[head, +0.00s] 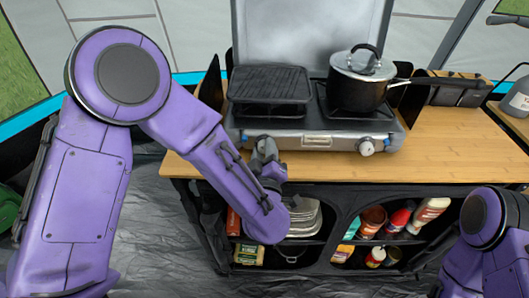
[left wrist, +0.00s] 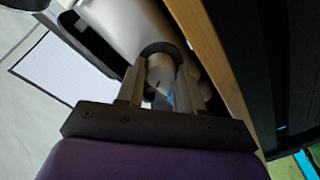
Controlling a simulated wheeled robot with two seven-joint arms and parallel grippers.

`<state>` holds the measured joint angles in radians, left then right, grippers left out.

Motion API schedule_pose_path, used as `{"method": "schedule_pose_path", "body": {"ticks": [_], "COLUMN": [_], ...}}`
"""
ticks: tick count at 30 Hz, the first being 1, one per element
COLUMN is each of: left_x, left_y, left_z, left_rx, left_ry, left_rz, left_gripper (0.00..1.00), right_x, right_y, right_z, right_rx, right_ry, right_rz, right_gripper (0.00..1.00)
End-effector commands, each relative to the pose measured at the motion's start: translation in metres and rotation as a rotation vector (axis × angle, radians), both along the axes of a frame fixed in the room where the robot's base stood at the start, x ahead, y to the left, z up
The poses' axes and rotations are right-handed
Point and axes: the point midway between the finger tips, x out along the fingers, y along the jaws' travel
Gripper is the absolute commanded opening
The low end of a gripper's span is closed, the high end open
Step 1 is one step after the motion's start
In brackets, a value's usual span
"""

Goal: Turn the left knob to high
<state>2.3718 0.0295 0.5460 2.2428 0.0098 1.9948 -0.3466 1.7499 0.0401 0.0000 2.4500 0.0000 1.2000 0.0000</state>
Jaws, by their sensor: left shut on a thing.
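My left gripper (head: 265,150) is at the front panel of the camp stove (head: 318,140), on its left part. It hides the left knob in the head view. In the left wrist view my left gripper (left wrist: 160,92) has its two fingers on either side of the pale round left knob (left wrist: 160,68), shut on it. A dark ring surrounds the knob's base. The knob's exact turn angle cannot be told. Only part of my right arm shows at the lower right of the head view; its gripper is out of view.
A lidded pot (head: 358,88) stands on the right burner, its handle pointing right. A black griddle (head: 269,84) covers the left burner. The right knob (head: 366,147) is clear. The wooden counter (head: 450,145) is mostly free at right; shelves with food containers (head: 372,220) lie below.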

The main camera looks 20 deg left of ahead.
Motion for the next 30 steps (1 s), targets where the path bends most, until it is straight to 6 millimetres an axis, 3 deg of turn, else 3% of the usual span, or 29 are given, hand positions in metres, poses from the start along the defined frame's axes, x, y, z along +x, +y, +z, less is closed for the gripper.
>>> {"method": "schedule_pose_path", "body": {"ticks": [15, 30], "left_x": [0.000, 0.000], "left_y": [0.001, 0.001], "left_z": [-0.002, -0.001], "left_rx": [-0.437, -0.632], "left_ry": [-0.126, -0.181], "left_rz": [0.000, 0.000], "left_gripper": [0.06, 0.06], "right_x": [0.000, 0.000], "right_y": [0.000, 0.000], "right_z": [-0.018, -0.027], "right_rx": [0.000, 0.000], "right_ry": [0.000, 0.000], "right_rz": [0.000, 0.000], "right_gripper": [0.44, 0.44]}}
